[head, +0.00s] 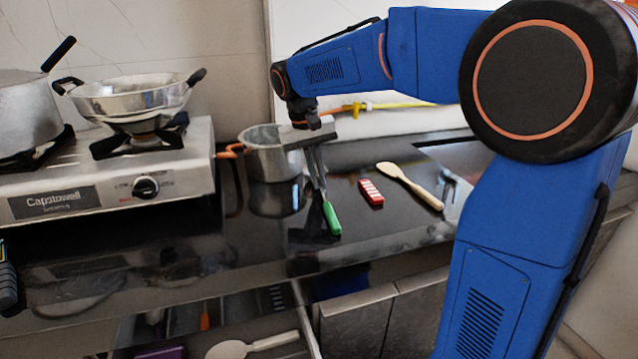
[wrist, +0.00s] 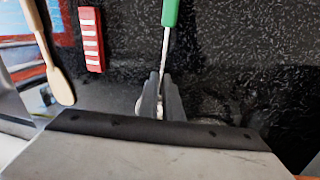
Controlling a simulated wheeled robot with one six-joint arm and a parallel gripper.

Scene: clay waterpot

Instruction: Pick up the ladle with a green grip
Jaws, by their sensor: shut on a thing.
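The ladle has a green grip (head: 331,218) and a thin metal shaft, and lies on the dark counter. In the wrist view its green grip (wrist: 170,12) is at the top and its shaft runs down between my fingers. My gripper (head: 321,186) points down over the ladle and is shut on its metal part. In the wrist view my gripper (wrist: 161,85) has its fingertips close together around the shaft. The ladle's bowl is mostly hidden behind the fingers. I cannot tell whether the ladle is off the counter.
A red-and-white block (head: 371,192) and a wooden spoon (head: 410,185) lie to the right. A metal pot (head: 268,153) stands close at left, beside the stove (head: 110,185) with pans. An open drawer (head: 308,335) is below the counter.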

